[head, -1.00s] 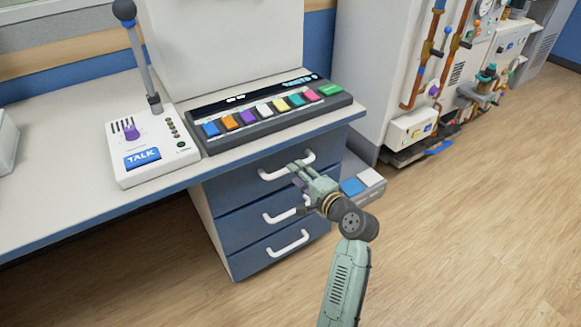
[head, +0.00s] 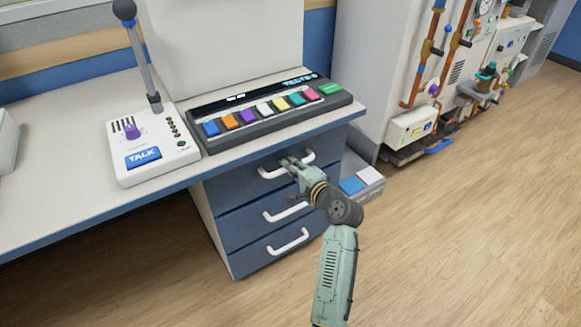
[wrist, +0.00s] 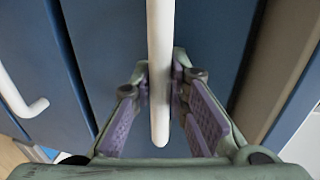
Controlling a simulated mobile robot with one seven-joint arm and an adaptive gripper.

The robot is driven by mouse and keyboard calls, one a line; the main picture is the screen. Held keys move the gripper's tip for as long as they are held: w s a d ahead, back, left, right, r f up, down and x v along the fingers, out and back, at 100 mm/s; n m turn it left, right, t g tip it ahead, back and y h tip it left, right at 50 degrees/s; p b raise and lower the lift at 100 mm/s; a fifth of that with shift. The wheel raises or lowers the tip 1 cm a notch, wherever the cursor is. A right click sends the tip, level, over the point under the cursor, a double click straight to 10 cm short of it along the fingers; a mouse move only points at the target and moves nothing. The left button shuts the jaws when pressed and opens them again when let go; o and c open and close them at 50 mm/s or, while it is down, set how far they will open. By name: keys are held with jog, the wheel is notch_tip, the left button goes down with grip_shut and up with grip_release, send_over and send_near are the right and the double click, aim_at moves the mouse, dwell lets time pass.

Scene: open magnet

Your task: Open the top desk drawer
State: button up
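The top desk drawer (head: 235,188) is dark blue with a white bar handle (head: 301,161). It is closed, flush with the drawers below. In the wrist view, the white handle (wrist: 160,60) runs between my gripper's purple-padded fingers (wrist: 161,90). The fingertips lie close against both sides of the bar, and my gripper looks shut on it. The exact contact is small and partly hidden in the head view.
Two lower drawers with white handles (head: 288,241) are closed. A button panel (head: 262,112) and a talk unit with a microphone (head: 152,150) stand on the desk (head: 60,190). The floor in front is clear.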

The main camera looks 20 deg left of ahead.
grip_shut()
jog(key=shift+d, duration=0.1)
dwell(0.4)
